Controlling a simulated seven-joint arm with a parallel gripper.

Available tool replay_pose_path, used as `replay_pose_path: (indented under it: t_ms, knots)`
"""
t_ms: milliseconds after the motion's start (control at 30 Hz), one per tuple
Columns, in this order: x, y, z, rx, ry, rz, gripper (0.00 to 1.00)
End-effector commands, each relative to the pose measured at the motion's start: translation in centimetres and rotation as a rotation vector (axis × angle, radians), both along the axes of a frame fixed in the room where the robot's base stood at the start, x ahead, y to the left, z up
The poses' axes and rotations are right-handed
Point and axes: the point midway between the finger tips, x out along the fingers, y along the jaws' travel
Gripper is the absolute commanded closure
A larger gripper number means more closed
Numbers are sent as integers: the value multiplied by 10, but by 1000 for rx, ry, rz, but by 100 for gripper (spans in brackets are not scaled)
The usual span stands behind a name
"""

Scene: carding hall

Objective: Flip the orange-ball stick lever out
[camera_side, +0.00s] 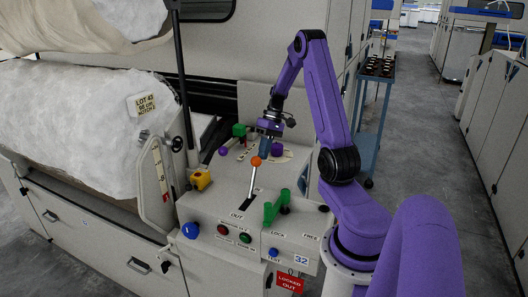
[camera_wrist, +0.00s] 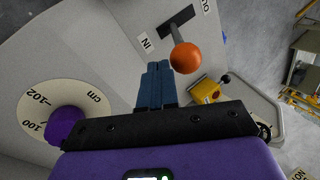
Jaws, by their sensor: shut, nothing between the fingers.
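The lever has an orange ball (camera_side: 256,161) on a thin metal stick (camera_side: 252,181) that rises from a dark slot in the grey console. The stick leans slightly back, away from the OUT label (camera_side: 237,215). In the wrist view the orange ball (camera_wrist: 186,57) is ahead and right of my fingertips, with the IN label (camera_wrist: 145,43) and part of the OUT label (camera_wrist: 207,6) beside the slot. My gripper (camera_side: 263,154) points down just behind the ball in the side view. Its blue fingers (camera_wrist: 158,65) are together and empty; contact with the ball cannot be told.
A yellow box (camera_side: 201,179) is left. A purple knob (camera_side: 277,149) sits behind; its round cm scale (camera_wrist: 40,92) shows in the wrist view. A blue knob (camera_side: 190,230) and buttons line the front.

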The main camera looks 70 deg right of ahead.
Motion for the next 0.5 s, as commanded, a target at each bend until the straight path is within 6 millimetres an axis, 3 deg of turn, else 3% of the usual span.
replay_pose_path:
  t_ms: [500]
  knots:
    - [0,5,4,-26,0,1,100]
